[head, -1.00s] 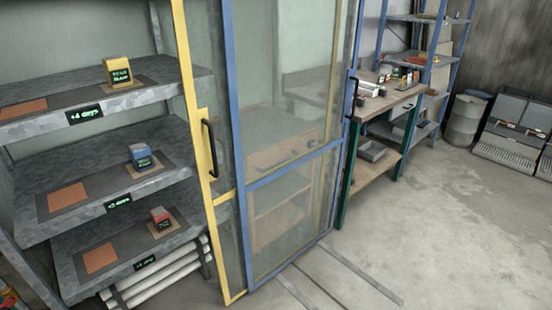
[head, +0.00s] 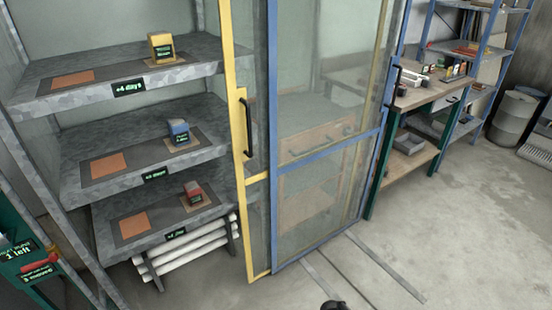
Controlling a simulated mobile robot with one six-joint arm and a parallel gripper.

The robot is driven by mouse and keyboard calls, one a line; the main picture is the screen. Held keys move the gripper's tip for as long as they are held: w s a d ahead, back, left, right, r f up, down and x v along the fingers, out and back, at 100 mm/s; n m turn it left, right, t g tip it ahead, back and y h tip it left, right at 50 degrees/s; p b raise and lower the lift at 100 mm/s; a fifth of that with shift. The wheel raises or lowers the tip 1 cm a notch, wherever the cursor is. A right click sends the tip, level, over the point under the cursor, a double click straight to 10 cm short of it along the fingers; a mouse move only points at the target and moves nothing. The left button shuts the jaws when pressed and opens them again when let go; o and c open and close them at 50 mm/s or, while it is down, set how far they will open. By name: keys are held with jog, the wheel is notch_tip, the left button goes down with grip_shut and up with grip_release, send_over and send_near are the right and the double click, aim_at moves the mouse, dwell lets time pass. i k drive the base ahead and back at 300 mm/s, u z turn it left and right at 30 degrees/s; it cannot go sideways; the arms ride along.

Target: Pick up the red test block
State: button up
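The red test block (head: 194,191) is small, with a dark label on its front. It sits on the right part of the lowest shelf (head: 108,211), on a dark mat beside an orange square (head: 134,223). The yellow-framed sliding door (head: 239,110) stands just to the right of the shelves, and the shelf fronts are uncovered. A small dark piece at the bottom edge of the head view may be part of my arm. I cannot make out my gripper or its fingers.
A blue block (head: 178,131) is on the middle shelf and a yellow block (head: 160,47) on the top one. A blue-framed glass door (head: 272,120) overlaps the yellow one. A workbench (head: 425,97) stands right. The concrete floor (head: 450,215) is clear at the right front.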

aim_at(191, 189)
jog(key=z, duration=0.6)
jog(key=k, duration=1.2)
jog(key=u, duration=1.15)
jog(key=i, duration=0.85)
